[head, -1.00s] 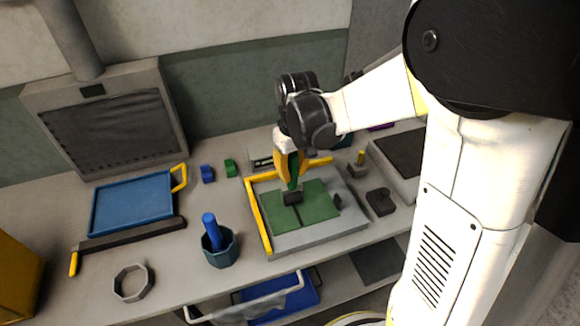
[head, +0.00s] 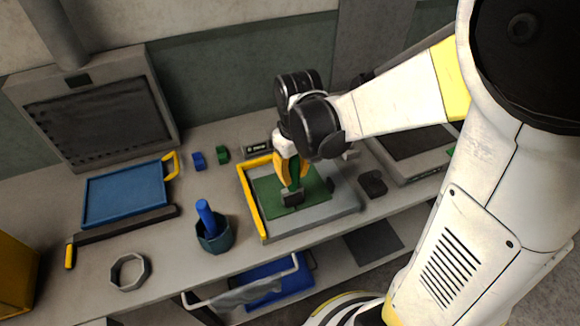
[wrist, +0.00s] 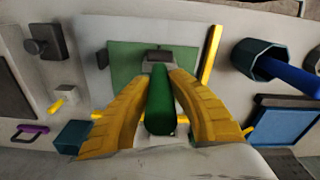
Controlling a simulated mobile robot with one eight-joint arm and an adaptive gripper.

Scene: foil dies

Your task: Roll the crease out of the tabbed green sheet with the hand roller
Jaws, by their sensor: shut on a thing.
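The green sheet (head: 268,203) lies flat on a grey plate (head: 335,215) with a yellow L-shaped edge. It also shows in the wrist view (wrist: 125,68). A small dark tab seems to sit at its right edge in the head view. My gripper (head: 290,178) is shut on the green handle (wrist: 160,105) of the hand roller, between its yellow fingers. The dark roller head (head: 293,199) is over the middle of the sheet and seems to touch it; exact contact cannot be told. No clear crease shows; the roller and fingers hide part of the sheet.
Left of the plate stand a dark teal cup (head: 213,238) with a blue-handled tool (head: 205,217), a blue tray (head: 125,195) and a grey ring (head: 129,271). A dark block (head: 373,184) stands close right of the plate. Small blue and green blocks lie behind.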

